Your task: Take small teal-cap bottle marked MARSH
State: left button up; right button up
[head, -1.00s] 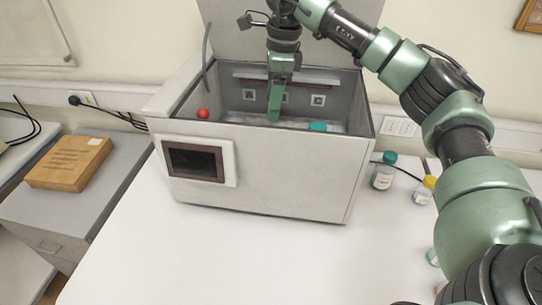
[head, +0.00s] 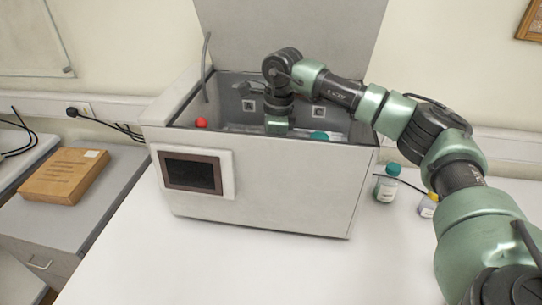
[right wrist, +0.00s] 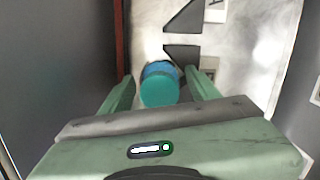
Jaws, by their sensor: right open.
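My right gripper (right wrist: 159,78) is open and reaches down inside the grey box (head: 270,195). In the right wrist view a teal-cap bottle (right wrist: 159,90) with a blue part behind the cap sits between its two fingers. No marking on it can be read. In the head view the fingers are hidden behind the box's front wall. A teal cap (head: 319,136) shows inside the box, right of the gripper; I cannot tell whether it is the same bottle. Another teal-cap bottle (head: 387,184) stands outside, right of the box. My left gripper is not in view.
The box's lid (head: 290,40) stands raised behind it. A red ball-like thing (head: 201,123) is at the box's left inside. A yellow-cap bottle (head: 428,206) stands by my right arm. The white table is clear in front of the box.

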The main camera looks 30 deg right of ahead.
jog(key=shift+a+f, duration=0.1)
jog(key=shift+f, duration=0.55)
grip_shut()
jog(key=shift+r, duration=0.1)
